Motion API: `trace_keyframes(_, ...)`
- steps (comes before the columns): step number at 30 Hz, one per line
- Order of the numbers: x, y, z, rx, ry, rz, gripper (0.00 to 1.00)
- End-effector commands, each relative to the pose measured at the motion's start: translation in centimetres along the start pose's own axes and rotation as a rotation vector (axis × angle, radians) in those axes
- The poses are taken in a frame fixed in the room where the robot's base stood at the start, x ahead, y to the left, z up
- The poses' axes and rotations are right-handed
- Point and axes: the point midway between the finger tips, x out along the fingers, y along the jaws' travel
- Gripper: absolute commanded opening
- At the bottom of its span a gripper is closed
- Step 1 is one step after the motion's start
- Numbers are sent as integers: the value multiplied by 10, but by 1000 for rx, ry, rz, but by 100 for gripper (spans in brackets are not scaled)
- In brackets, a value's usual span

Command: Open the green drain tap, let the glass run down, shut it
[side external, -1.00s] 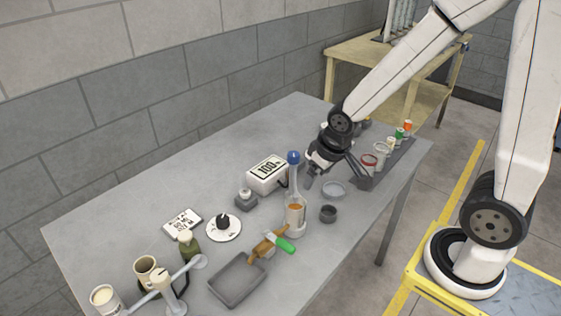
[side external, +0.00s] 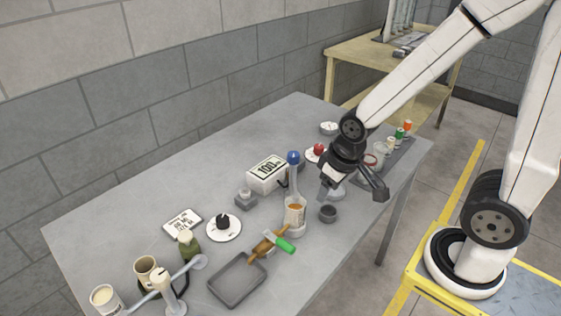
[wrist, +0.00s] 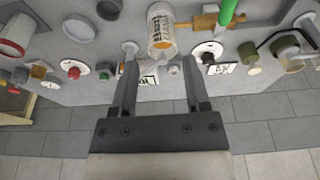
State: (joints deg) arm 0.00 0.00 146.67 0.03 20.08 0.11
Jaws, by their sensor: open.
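The green tap handle (side external: 285,245) sticks out from a brass tap body (side external: 262,244) at the foot of the glass. The handle also shows at the top of the wrist view (wrist: 229,11), beside the brass body (wrist: 204,21). The glass (side external: 294,214) stands upright with amber liquid in its lower part, and a blue ball (side external: 293,158) tops the slim stem above it. In the wrist view the glass (wrist: 160,38) lies beyond my fingertips. My gripper (side external: 352,192) is open and empty, above the table to the right of the glass, apart from the tap.
A grey tray (side external: 237,281) lies in front of the tap. A box reading 100 (side external: 268,173) stands behind the glass.

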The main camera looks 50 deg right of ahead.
Motion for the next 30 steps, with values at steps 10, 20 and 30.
trace_keyframes(10,0,-1,-5,154,-25,-8,0)
trace_keyframes(20,-2,-5,-16,550,-96,-20,0)
trace_keyframes(30,-6,-13,-29,996,-189,-17,0)
